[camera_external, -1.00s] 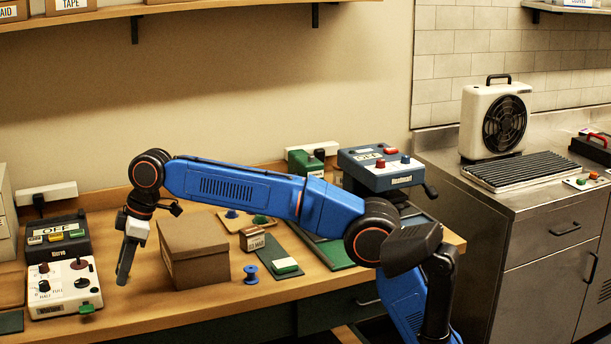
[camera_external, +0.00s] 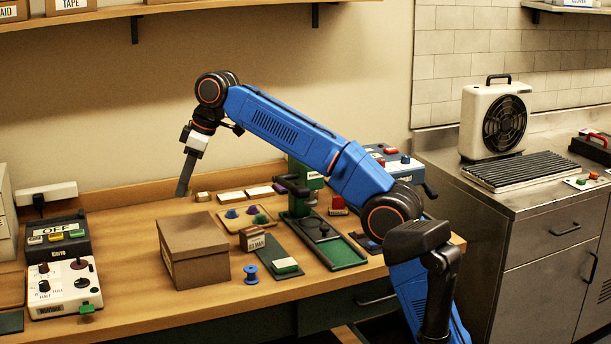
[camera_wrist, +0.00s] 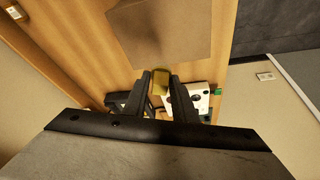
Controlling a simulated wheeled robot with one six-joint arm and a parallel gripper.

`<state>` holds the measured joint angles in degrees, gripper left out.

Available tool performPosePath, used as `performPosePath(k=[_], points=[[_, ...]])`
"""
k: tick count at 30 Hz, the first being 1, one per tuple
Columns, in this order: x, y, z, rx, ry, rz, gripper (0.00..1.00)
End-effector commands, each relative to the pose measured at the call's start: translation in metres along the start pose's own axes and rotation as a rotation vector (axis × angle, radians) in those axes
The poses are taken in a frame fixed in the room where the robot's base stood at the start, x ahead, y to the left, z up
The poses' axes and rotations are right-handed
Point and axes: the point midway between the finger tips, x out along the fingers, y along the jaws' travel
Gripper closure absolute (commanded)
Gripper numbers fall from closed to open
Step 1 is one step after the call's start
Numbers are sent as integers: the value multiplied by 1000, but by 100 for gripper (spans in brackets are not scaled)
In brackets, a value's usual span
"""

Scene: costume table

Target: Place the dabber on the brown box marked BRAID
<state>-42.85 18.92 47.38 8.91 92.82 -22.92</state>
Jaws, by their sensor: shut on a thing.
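My gripper (camera_external: 184,185) hangs in the air above and behind the brown box on the table, pointing down. In the wrist view my gripper (camera_wrist: 161,77) is shut on a small yellowish thing, seemingly the dabber (camera_wrist: 160,86). The dabber cannot be made out in the outside view. A closed brown box (camera_external: 195,240) stands on the table; its label on the left side is too slanted to read. The box top (camera_wrist: 165,30) shows at the top of the wrist view. Another brown box (camera_external: 9,10) on the wall shelf shows a label ending in "AID".
A white control box (camera_external: 64,288) and a dark one reading "OFF" stand at the left. Right of the brown box are a blue spool (camera_external: 251,275), a small labelled block (camera_external: 252,239) and a board with coloured knobs (camera_external: 240,224). A green press stands further right.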

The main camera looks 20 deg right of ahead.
Motion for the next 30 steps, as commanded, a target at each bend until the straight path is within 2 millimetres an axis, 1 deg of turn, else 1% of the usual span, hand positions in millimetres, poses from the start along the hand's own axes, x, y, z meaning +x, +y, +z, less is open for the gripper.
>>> performPosePath(k=[2, 4, 12, 19, 24, 27, 30], points=[[0, 3, 4, 6, -2, 2, 97], [6, 4, 7, 7, -2, 2, 97], [43, 2, 22, 5, -3, 0, 97], [60, 2, 28, 6, -3, 0, 97], [80, 2, 37, 6, -4, 0, 97], [88, 2, 40, 6, -2, 0, 97], [89, 2, 40, 6, -1, 0, 97]])
